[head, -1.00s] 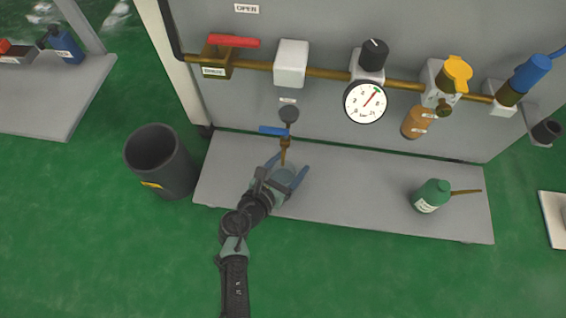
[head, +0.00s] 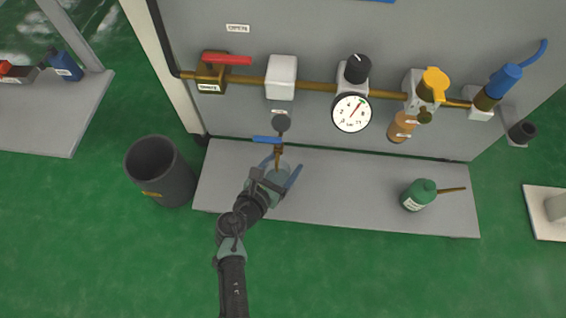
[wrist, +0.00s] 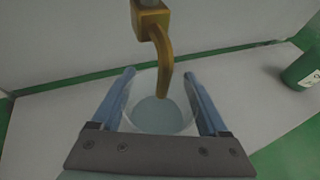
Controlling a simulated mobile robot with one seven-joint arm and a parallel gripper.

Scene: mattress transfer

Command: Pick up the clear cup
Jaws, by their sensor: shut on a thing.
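The clear cup (wrist: 158,117) stands between the two blue fingers of my gripper (wrist: 160,90) in the wrist view, with a finger against each side. It looks upright, under the brass spout (wrist: 162,60), whose tip reaches over its mouth. Pale bluish liquid or a tinted base shows inside; I cannot tell which. In the head view my gripper (head: 281,172) is over the grey shelf below the blue-handled tap (head: 267,140), and the cup is partly hidden by the gripper. I cannot tell whether the cup touches the shelf.
A green bottle (head: 419,196) with a thin spout stands to the right on the shelf (head: 345,190). A dark bin (head: 161,172) stands on the floor at left. The panel behind carries a pipe with a gauge (head: 352,113) and valves. The shelf between cup and bottle is clear.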

